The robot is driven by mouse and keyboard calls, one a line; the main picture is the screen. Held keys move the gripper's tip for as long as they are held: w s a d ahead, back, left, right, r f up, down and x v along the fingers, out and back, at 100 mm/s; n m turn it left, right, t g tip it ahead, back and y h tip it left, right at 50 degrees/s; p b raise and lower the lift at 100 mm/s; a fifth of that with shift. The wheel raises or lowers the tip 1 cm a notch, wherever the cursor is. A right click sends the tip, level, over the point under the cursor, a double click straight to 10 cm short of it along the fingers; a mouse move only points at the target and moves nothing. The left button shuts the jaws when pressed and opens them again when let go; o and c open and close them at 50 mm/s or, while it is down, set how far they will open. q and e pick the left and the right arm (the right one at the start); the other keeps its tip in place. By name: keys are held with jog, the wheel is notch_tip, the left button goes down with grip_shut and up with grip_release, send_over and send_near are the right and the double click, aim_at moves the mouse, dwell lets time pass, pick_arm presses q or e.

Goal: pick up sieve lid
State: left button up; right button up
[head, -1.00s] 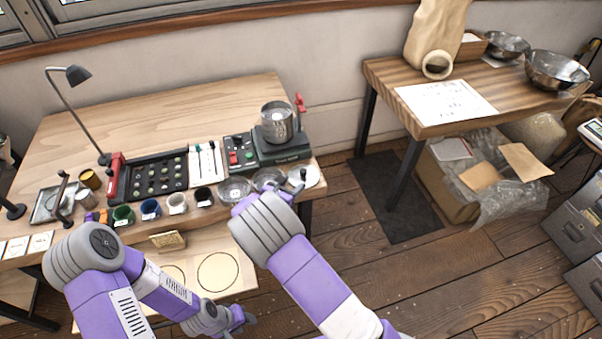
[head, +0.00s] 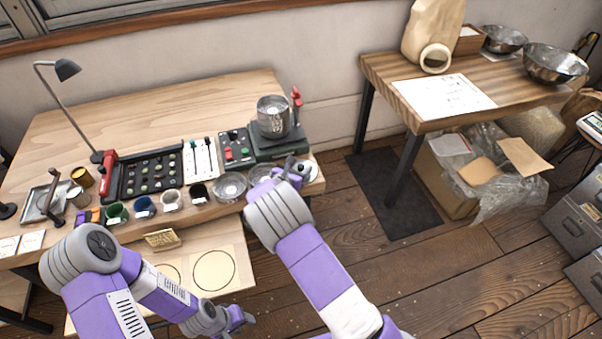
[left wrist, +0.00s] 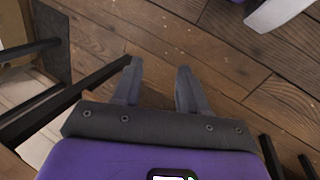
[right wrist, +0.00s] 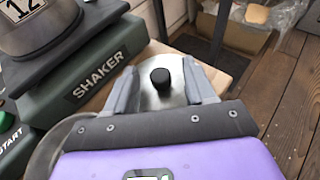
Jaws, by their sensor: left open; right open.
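The sieve lid is a round silver disc (right wrist: 150,99) with a black knob (right wrist: 160,78) in the right wrist view. In the head view the lid (head: 314,172) shows at the table's right front corner, partly hidden by my right gripper (head: 292,172). In the right wrist view my right gripper (right wrist: 160,68) is open, its fingers on either side of the knob with gaps beside it. I cannot tell how high the fingertips are above the lid. My left gripper (head: 238,318) is open and empty, low beside the table; the floor shows beyond its fingers (left wrist: 157,68).
The green shaker (head: 275,146) carries a metal sieve pot (head: 272,117) just behind the lid. Glass bowls (head: 229,185) and several cups (head: 171,200) line the front edge to the left. A second table (head: 440,101) stands to the right, across open floor.

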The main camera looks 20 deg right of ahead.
grip_shut()
jog(key=shift+r, duration=0.1)
